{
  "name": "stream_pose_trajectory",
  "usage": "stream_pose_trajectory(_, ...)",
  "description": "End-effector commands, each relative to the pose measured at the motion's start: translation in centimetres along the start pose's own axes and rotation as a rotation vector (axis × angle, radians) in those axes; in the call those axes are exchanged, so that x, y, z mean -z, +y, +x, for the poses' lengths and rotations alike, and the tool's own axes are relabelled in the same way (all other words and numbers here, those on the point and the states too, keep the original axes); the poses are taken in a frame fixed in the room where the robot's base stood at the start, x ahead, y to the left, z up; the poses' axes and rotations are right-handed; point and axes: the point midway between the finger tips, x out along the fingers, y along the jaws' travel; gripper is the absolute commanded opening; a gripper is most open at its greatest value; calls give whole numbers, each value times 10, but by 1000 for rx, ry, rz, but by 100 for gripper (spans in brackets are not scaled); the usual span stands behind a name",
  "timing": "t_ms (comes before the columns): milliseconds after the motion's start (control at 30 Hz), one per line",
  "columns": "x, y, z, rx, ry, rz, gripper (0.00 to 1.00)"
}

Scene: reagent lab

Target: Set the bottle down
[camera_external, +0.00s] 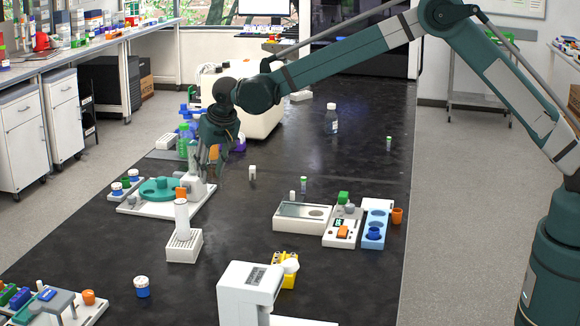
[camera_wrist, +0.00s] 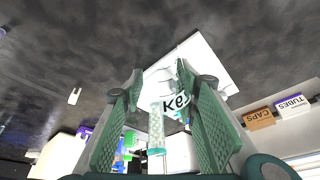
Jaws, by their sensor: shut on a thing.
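My gripper (camera_external: 214,158) hangs above the far left part of the black bench, fingers pointing down, beside a white instrument with a teal disc (camera_external: 158,190). A pale, textured cylinder (camera_wrist: 157,125) also shows between the fingers. In the external view the fingers hide the held thing, and I cannot tell whether it touches a surface.
A green bottle (camera_external: 183,143) stands just behind my gripper. A white rack (camera_external: 184,246) with a tall white piece stands in front. Trays (camera_external: 303,218) lie to the right. The bench's back middle is mostly clear.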

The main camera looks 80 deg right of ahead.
Motion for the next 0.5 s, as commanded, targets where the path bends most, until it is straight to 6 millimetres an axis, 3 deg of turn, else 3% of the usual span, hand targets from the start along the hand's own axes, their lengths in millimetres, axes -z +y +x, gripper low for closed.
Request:
stream_pose_trajectory(200,-18,-24,-6,5,-4,19,18)
stream_pose_trajectory(500,-19,-26,-8,5,-4,23,18)
